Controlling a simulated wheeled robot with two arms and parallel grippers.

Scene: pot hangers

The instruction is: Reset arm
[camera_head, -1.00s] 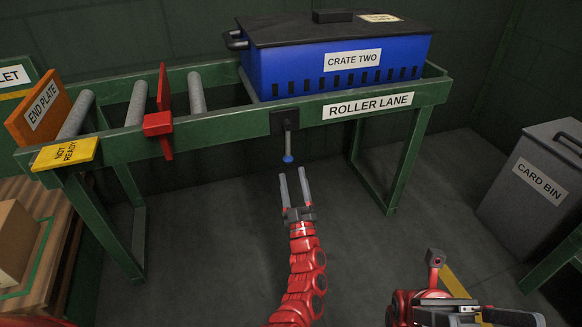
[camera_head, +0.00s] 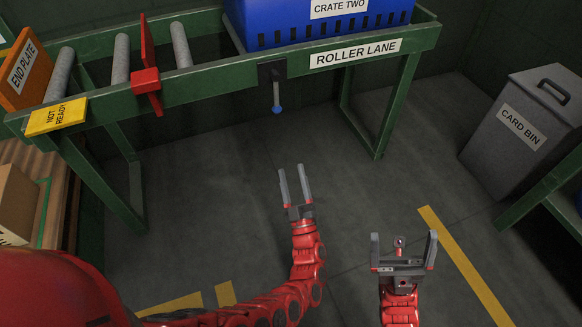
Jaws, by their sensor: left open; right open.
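My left gripper (camera_head: 293,184) is at the middle of the head view. Its two long grey fingers are apart and nothing is between them. It is in front of the roller lane, lower in the picture than the blue-tipped lever (camera_head: 277,108) and apart from it. My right gripper (camera_head: 404,250) is at the lower right. Its fingers are spread wide and empty, pointing up in the picture. Both red arms come in from the bottom, and the left one bends across from the lower left.
The green roller lane (camera_head: 360,51) carries a blue crate (camera_head: 315,32) labelled CRATE TWO, a red stop (camera_head: 146,80) and an orange end plate (camera_head: 22,73). A yellow NOT READY sign (camera_head: 56,116) is at its left. A grey card bin (camera_head: 520,135) stands right. Open floor lies between.

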